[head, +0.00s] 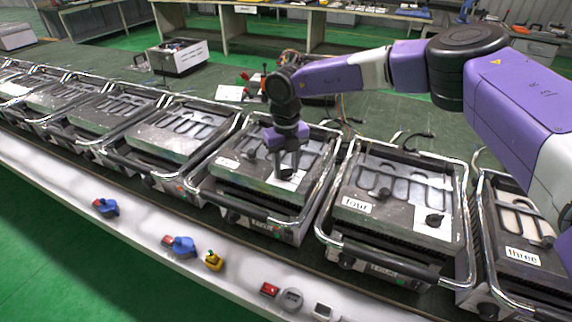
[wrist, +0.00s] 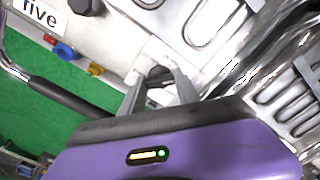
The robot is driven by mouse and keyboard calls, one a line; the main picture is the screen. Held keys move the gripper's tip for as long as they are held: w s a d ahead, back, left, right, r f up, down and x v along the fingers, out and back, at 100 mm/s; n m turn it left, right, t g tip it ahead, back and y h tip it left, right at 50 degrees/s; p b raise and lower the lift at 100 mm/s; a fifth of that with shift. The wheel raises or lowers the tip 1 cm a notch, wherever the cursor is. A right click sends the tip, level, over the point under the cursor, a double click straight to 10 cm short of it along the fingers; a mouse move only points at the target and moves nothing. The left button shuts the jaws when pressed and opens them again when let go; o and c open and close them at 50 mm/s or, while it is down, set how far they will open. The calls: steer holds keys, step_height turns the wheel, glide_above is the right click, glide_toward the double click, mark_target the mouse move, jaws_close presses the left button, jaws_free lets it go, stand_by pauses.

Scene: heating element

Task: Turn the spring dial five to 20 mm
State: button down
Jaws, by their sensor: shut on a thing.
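The unit labelled five (head: 262,182) is a grey heating press with a looped element and a chrome frame. Its label (wrist: 38,12) is readable in the wrist view. My gripper (head: 287,172) points down over the right part of this unit's top, at a white scale plate (head: 297,181). In the wrist view my gripper (wrist: 160,78) has its two fingers on either side of the black spring dial (wrist: 157,73) and is shut on it. The dial is mostly hidden by the fingers in the head view. Its scale reading cannot be made out.
The unit labelled four (head: 385,205), with its own black dial (head: 434,220), stands to the right, and unit three (head: 522,255) beyond it. More presses stand to the left. Blue, yellow and red parts lie on the white front ledge (head: 140,240). Chrome frame bars rise close around my gripper.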

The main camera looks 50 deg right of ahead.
mark_target(286, 169)
steer(key=shift+m+p, duration=0.45)
steer(key=shift+m, duration=1.15)
steer(key=c, duration=0.9)
jaws_free()
steer(key=shift+r+b, duration=0.45)
steer(key=shift+r, duration=3.5)
